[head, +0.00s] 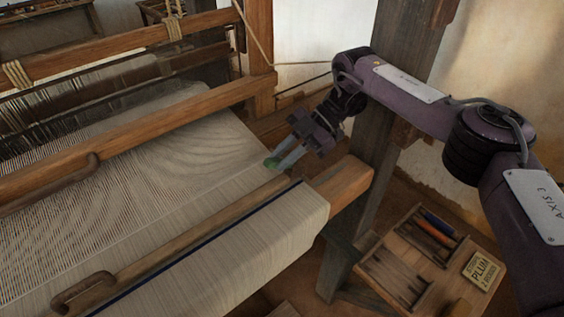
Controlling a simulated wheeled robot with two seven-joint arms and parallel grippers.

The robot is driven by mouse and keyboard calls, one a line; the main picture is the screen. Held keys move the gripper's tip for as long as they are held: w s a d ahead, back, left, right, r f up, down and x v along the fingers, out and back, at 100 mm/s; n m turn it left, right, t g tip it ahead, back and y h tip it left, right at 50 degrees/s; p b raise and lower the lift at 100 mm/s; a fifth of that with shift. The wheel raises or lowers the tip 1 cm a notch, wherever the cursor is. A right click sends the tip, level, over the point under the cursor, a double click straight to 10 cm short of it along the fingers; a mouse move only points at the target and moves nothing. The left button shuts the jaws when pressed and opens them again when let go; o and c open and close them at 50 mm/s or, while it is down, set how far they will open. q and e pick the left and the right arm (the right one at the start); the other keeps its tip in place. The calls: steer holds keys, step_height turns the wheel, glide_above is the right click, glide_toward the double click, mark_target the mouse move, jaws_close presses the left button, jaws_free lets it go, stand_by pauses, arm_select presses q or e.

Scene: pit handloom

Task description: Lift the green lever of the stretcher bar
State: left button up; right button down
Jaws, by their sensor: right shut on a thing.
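The green lever (271,163) is a small green piece near the right edge of the pale cloth, close to the right end of a long wooden bar (190,232) lying across the cloth. This bar looks like the stretcher bar, though how the lever joins it is hard to see. My right gripper (279,160) reaches in from the upper right, its pale fingers pointing down-left and shut on the green lever. The fingertips partly hide the lever, and its tilt cannot be told. My left gripper is out of view.
The loom's upper wooden beam (150,130) crosses behind the lever, and a beam end (345,184) juts out right of the cloth. A dark post (385,130) stands close to my right arm. A wooden tray (385,240) with coloured pieces lies at lower right.

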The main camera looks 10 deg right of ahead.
steer(key=shift+w+r, duration=0.1)
steer(key=shift+r, duration=0.05)
steer(key=shift+d, duration=0.1)
stand_by(0.3)
steer(key=c, duration=1.3)
jaws_free()
steer(key=shift+b, duration=0.3)
steer(key=shift+r, duration=0.2)
step_height(320, 180, up, 7)
steer(key=shift+f+b, duration=0.1)
steer(key=shift+b, duration=0.75)
step_height(320, 180, up, 13)
steer(key=shift+f+p, duration=0.1)
steer(key=shift+p, duration=0.3)
